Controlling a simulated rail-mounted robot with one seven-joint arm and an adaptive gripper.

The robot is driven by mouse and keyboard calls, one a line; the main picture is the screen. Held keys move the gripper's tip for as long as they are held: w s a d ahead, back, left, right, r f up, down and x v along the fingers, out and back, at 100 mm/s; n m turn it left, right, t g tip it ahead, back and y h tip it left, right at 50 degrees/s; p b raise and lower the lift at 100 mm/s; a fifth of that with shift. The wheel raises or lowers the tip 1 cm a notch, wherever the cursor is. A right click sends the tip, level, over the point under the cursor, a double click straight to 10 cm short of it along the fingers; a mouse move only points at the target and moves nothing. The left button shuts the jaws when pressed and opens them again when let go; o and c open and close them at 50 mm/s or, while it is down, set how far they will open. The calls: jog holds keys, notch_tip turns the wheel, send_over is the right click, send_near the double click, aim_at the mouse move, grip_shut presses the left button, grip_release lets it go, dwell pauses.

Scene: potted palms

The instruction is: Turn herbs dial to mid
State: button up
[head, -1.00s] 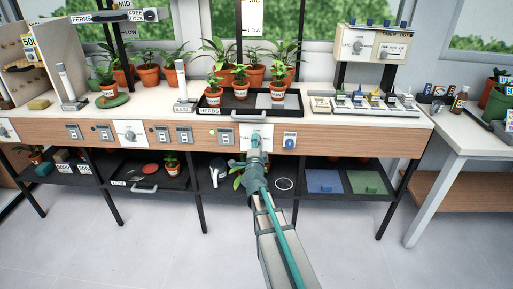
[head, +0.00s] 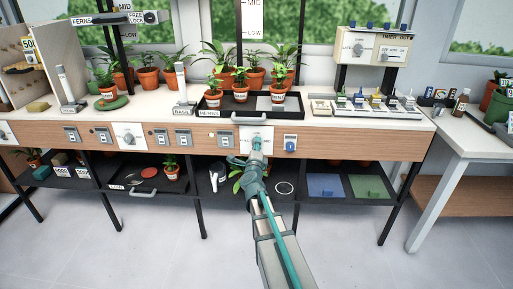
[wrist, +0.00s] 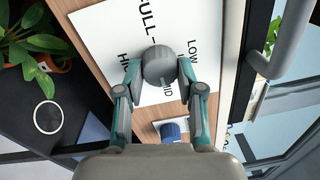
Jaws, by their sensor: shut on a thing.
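The herbs dial is a round grey knob (wrist: 158,66) on a white panel (wrist: 104,32) in the bench front, below the HERBS tray (head: 208,113). In the wrist view, LOW is printed right of the knob, MID below it, HI to its left and a partly cut-off word ending in ULL above. My gripper (wrist: 157,76) is shut on the knob, one finger on each side. The knob's pointer is too unclear to read. In the head view my gripper (head: 257,148) covers most of the knob.
A blue knob (head: 290,143) sits just right of the dial panel and also shows in the wrist view (wrist: 171,131). A tray handle (head: 250,121) juts out above the panel. Potted plants (head: 240,85) stand in the tray. A low shelf with blue and green mats (head: 325,181) lies below.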

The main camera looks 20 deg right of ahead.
jog(key=o, duration=1.1)
jog(key=shift+o, duration=0.2)
jog(key=shift+s+a, duration=0.1)
jog(key=shift+s, duration=0.05)
jog(key=v, duration=1.1)
jog(key=shift+s+a, duration=0.2)
jog(key=shift+s, duration=0.15)
